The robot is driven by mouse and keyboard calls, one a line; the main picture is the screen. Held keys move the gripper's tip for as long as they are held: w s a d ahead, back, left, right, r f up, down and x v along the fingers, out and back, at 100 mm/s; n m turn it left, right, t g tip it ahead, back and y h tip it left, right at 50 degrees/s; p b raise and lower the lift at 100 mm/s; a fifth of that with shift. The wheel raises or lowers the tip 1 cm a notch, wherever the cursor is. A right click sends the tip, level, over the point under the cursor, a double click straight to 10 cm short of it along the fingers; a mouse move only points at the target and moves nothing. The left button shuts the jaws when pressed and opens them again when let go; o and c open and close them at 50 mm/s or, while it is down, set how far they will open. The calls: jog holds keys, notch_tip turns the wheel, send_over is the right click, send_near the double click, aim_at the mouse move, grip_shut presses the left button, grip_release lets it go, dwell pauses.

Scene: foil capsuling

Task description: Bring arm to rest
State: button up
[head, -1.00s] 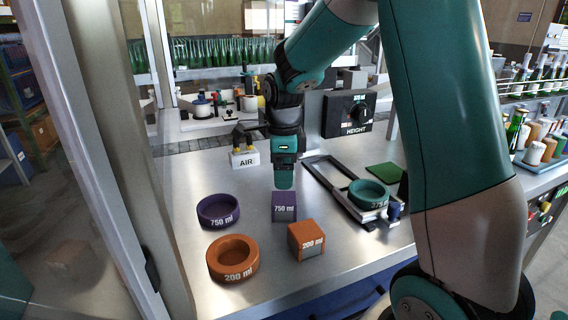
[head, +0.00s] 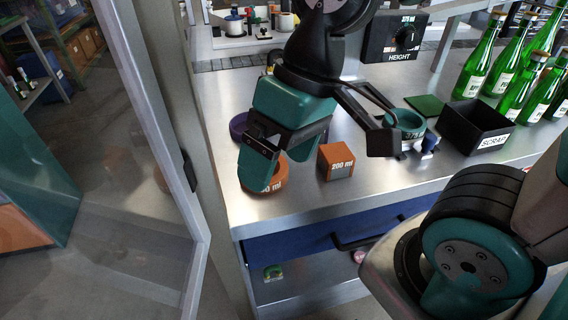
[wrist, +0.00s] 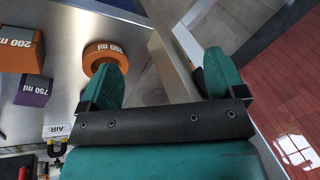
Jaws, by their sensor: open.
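My gripper (head: 268,168) hangs above the front left of the steel counter (head: 340,205), empty. In the wrist view its two teal fingers (wrist: 163,62) stand wide apart with nothing held between them. In the head view it partly covers the orange 200 ml ring (head: 279,178) and the purple ring (head: 238,124), and hides the purple 750 ml block, which shows in the wrist view (wrist: 33,91). The orange 200 ml block (head: 337,164) stands to its right. The teal ring (head: 404,122) sits farther right.
A metal-framed glass door (head: 150,150) stands close at the left. A grey post (wrist: 172,70) shows behind the fingers in the wrist view. A black scrap bin (head: 474,127) and green bottles (head: 500,65) are at right. A blue drawer (head: 310,235) lies under the counter edge.

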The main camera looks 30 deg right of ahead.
jog(key=s+n, duration=0.2)
jog(key=shift+s+a+n, duration=0.15)
jog(key=shift+a+n, duration=0.15)
jog(key=shift+a, duration=0.1)
dwell(0.9)
